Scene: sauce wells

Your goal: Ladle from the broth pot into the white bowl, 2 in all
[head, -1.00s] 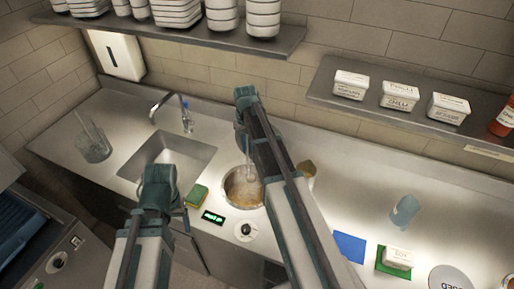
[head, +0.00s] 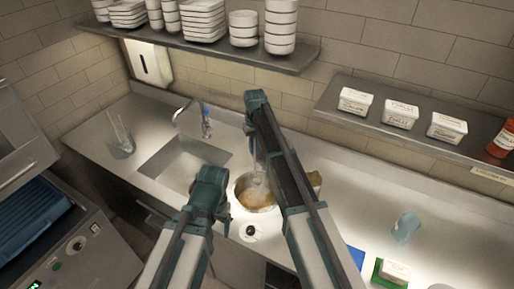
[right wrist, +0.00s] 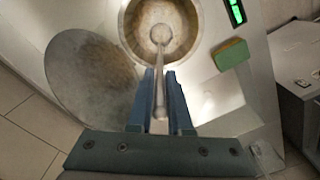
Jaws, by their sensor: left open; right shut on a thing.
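My right gripper (right wrist: 160,74) is shut on the handle of a metal ladle (right wrist: 160,37). The ladle hangs down with its cup over or in the pot's opening; I cannot tell how deep. My left gripper (head: 212,178) is open and empty, left of the pot and over the counter. White bowls (head: 281,25) stand stacked on the upper shelf; no separate white bowl on the counter can be made out.
The sink (head: 185,163) lies left of the pot. A sponge (right wrist: 231,54) and a green display (right wrist: 236,11) lie beside the pot. A tan container (head: 315,180) stands right of it, partly behind my right arm. A blue cup (head: 405,227) stands farther right.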

